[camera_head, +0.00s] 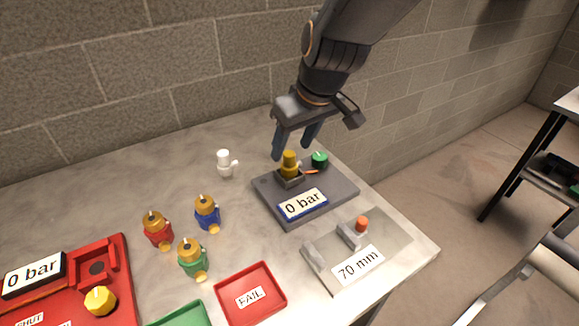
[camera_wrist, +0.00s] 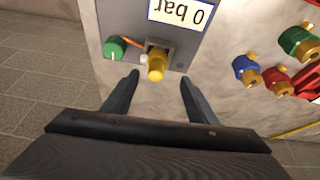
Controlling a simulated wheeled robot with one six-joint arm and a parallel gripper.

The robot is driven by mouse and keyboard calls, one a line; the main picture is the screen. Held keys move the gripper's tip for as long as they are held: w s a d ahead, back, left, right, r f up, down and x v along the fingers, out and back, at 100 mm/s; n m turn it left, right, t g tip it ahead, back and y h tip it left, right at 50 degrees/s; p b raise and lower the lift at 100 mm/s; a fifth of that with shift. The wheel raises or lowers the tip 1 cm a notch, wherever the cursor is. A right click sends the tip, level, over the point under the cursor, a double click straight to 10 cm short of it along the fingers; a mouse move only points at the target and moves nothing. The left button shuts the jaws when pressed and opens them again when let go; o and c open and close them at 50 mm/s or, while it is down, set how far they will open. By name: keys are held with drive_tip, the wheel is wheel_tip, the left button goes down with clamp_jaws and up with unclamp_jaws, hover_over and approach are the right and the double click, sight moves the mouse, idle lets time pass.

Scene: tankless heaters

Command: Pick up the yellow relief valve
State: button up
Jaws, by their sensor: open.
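The yellow relief valve (camera_head: 290,162) stands upright in a holder on the dark grey test plate (camera_head: 336,198) with a "0 bar" display. In the wrist view the valve (camera_wrist: 156,66) shows at the middle, near the gap between my fingertips. My gripper (camera_head: 292,150) is open and empty, reaching down at the back of the plate beside the valve. In the wrist view its two fingers (camera_wrist: 159,78) are spread, with the valve just beyond them. I cannot tell whether a finger touches the valve.
A green knob (camera_head: 319,159) stands close beside the valve. Red (camera_head: 157,231), blue (camera_head: 207,213), green (camera_head: 191,258) and white (camera_head: 225,163) valves stand to the left. A red FAIL tray (camera_head: 273,317), a "70 mm" gauge (camera_head: 320,273) and a red "0 bar" fixture (camera_head: 124,258) are nearer.

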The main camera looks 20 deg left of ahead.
sight(291, 155)
drive_tip(key=shift+w+d+p+x, duration=0.15)
drive_tip(key=shift+p+x, duration=0.2)
drive_tip(key=shift+x, duration=1.4)
drive_tip(key=shift+w+d+p+x, duration=0.15)
drive_tip(key=shift+p+x, duration=0.2)
drive_tip(key=shift+x, duration=1.45)
drive_tip(key=shift+c, duration=0.5)
drive_tip(key=c, duration=1.2)
